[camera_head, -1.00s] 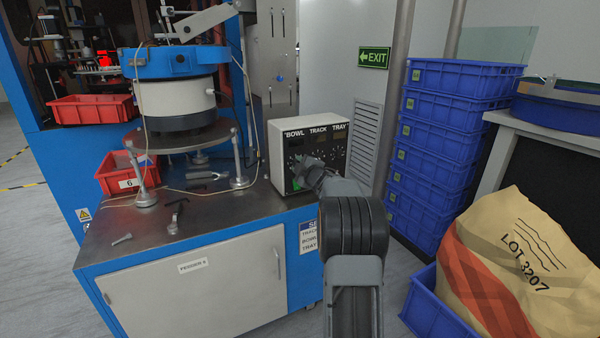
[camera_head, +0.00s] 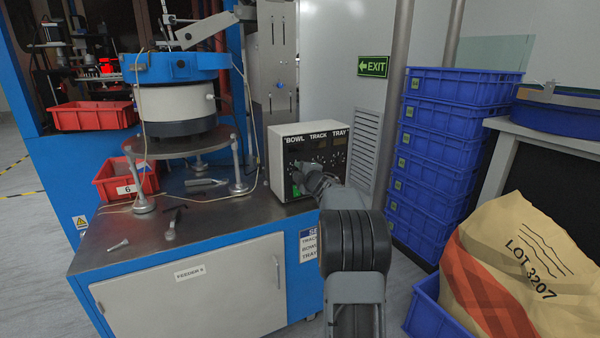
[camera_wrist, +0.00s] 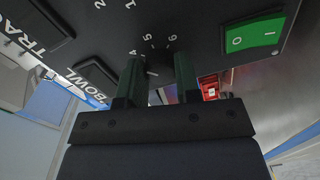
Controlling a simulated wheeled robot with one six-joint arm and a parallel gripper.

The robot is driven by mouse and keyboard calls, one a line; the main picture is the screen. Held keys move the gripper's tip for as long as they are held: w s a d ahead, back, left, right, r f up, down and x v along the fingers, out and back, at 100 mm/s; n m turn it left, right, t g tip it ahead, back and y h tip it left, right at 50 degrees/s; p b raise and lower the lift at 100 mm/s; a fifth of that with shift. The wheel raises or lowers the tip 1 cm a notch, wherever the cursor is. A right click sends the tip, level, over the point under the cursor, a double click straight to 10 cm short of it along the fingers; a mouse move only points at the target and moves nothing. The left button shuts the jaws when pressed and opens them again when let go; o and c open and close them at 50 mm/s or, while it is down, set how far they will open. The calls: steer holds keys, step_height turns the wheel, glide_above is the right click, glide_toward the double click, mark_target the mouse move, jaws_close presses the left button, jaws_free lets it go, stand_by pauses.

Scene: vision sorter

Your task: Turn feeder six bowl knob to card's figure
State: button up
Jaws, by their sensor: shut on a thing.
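The control box (camera_head: 283,165) stands on the feeder six bench, with BOWL, TRACK and TRAY labels along its top. My gripper (camera_head: 299,174) is at the lower left of its face, under BOWL. In the wrist view, my gripper (camera_wrist: 157,75) has its two dark green fingers shut on the bowl knob (camera_wrist: 153,72), on either side of it. Dial numbers show around the fingertips; the knob is mostly hidden and its pointer cannot be read clearly. The settings card (camera_head: 309,240) on the bench's front lists track, bowl and tray; my arm hides its figures.
A green rocker switch (camera_wrist: 252,34) sits beside the knob on the panel. The bowl feeder (camera_head: 175,105), a red bin marked 6 (camera_head: 127,190) and loose tools (camera_head: 172,222) are on the bench. Blue crates (camera_head: 430,180) and a sack (camera_head: 515,265) stand at right.

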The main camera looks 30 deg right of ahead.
steer(key=o, duration=0.9)
steer(key=shift+a, duration=0.1)
steer(key=s, duration=0.4)
steer(key=s+a+p, duration=0.1)
steer(key=s, duration=0.8)
steer(key=shift+s+a+r, duration=0.3)
steer(key=shift+a, duration=0.1)
steer(key=s+a+r+m+g+h+p, duration=0.3)
steer(key=a+r+m+g+p, duration=0.35)
steer(key=a+r+p, duration=0.7)
steer(key=s+a+r+m+g+y+p, duration=0.1)
steer(key=s+a+m+g+y+p, duration=0.1)
steer(key=s+a+p, duration=0.3)
steer(key=s+a+r+m+g+y+p, duration=0.1)
steer(key=s+a+m+g+p, duration=0.2)
steer(key=s+a+p, duration=0.2)
steer(key=s+a+r+m+g+y+p, duration=0.1)
steer(key=s+a+m+g+y+p, duration=0.1)
steer(key=s+a+p, duration=0.4)
steer(key=shift+s+a+r+m+y, duration=0.1)
steer(key=shift+s+r+m+y, duration=0.1)
steer(key=shift+s, duration=0.3)
steer(key=shift+s+a+r+m+y, duration=0.1)
steer(key=shift+s+m, duration=0.05)
steer(key=shift+s, duration=0.3)
